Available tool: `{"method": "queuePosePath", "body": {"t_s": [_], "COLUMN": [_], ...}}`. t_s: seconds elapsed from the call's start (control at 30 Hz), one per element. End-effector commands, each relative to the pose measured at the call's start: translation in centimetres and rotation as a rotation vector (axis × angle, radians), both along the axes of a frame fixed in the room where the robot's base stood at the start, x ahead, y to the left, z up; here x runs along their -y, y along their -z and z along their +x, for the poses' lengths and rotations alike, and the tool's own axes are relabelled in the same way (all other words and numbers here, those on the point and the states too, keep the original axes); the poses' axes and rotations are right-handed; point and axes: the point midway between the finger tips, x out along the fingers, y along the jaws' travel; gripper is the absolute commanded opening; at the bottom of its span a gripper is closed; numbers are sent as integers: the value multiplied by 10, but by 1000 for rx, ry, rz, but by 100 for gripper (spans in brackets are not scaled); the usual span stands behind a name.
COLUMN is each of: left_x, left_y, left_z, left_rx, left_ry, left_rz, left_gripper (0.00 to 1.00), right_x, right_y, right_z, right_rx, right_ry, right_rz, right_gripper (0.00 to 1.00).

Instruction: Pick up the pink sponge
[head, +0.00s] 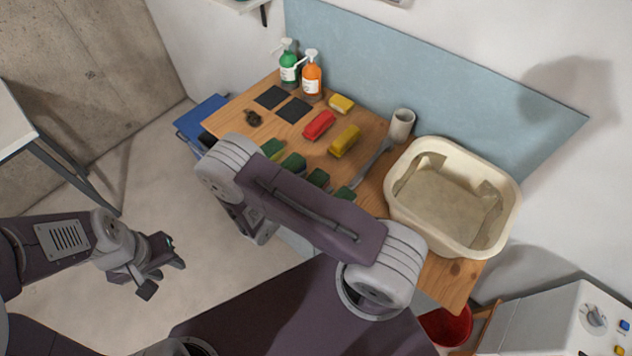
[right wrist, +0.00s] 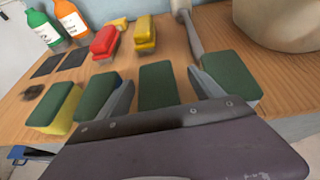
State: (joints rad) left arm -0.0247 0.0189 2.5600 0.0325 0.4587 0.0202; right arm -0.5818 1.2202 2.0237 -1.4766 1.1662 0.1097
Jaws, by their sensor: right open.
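Several sponges with dark green tops lie in a row along the near edge of the wooden table. In the head view they are the sponges at the far left (head: 273,148), second (head: 293,163), third (head: 318,178) and right (head: 345,195). In the right wrist view the far left one (right wrist: 55,107) has a yellow side. No pink shows; the other sponges' sides are mostly hidden. My right gripper (right wrist: 163,92) is open, its fingers on either side of the third sponge (right wrist: 158,74); contact cannot be told. My left gripper (head: 163,278) is open and empty, left of the table.
A cream basin (head: 508,205) stands right. Green (head: 288,66) and orange (head: 311,80) bottles stand at the back.

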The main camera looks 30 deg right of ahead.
Motion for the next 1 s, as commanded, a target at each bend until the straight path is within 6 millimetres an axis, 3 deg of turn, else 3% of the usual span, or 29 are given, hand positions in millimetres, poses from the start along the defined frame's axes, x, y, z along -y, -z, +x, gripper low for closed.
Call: {"method": "queuePosePath", "body": {"t_s": [0.37,0.6,0.63,0.83,0.87,1.0], "left_x": [0,0,0,0,0,0], "left_y": [-19,-18,-18,-18,-18,-18], "left_z": [0,0,0,0,0,0], "left_rx": [0,0,0,0,0,0], "left_ry": [0,0,0,0,0,0], "left_rz": [0,0,0,0,0,0], "left_gripper": [36,36,36,36,36,36], "right_x": [37,39,39,39,39,39], "right_y": [22,25,25,25,25,25], "right_z": [23,25,25,25,25,25], "right_rx": [-1,1,1,1,1,1], "right_ry": [4,-1,-1,0,0,0], "right_rz": [0,1,1,0,0,0], "right_gripper": [76,76,74,18,13,13]}}
